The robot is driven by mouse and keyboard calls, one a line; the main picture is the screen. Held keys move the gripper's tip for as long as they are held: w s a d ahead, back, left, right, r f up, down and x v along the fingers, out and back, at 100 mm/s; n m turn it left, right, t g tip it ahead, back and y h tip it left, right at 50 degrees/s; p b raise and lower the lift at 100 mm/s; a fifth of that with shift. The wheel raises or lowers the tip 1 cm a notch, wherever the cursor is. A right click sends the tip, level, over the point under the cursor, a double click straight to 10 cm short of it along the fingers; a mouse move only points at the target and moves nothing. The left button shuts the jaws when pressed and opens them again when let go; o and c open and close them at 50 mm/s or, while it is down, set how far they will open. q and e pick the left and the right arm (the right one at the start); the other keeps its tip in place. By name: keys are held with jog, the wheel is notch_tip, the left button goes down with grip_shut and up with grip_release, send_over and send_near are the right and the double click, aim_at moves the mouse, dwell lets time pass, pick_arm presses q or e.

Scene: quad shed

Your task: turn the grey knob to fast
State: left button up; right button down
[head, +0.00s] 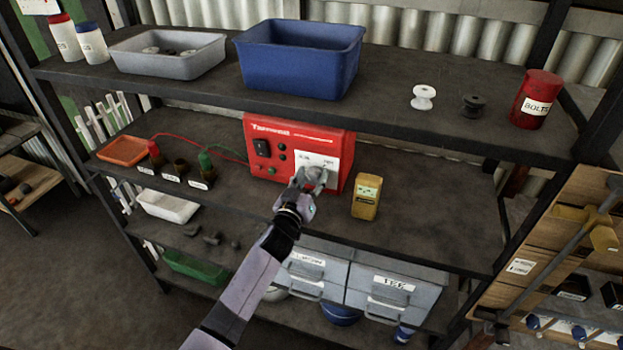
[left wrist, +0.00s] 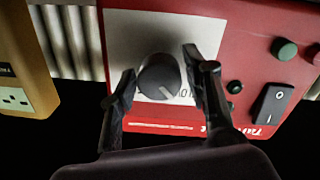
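The red unit (head: 325,143) stands on the middle shelf, with a white label panel (head: 318,160) on its front right. In the left wrist view, the dark grey round knob (left wrist: 159,75) sits on the white panel (left wrist: 125,35). A light pointer mark on the knob points down and right in that picture. My left gripper (head: 312,177) is in front of the panel and hides the knob in the head view. In the left wrist view its fingers (left wrist: 160,68) are open on either side of the knob, with small gaps showing. The panel lettering is mostly covered. My right gripper is not in view.
A yellow meter (head: 366,197) stands right of the red unit. The upper shelf (head: 200,92) overhangs with a blue bin (head: 300,62). The middle shelf's right side is clear.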

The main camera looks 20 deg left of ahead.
pick_arm(q)
jog(key=c, duration=0.8)
jog(key=shift+c, duration=0.2)
jog(key=m, duration=0.4)
jog(key=shift+m, duration=0.4)
jog(key=m, duration=0.8)
jog(key=shift+m+b, duration=0.3)
jog(key=shift+m, duration=0.1)
jog(key=shift+d+m+y, duration=0.1)
jog(key=shift+m+y, duration=0.2)
jog(key=shift+m, duration=1.6)
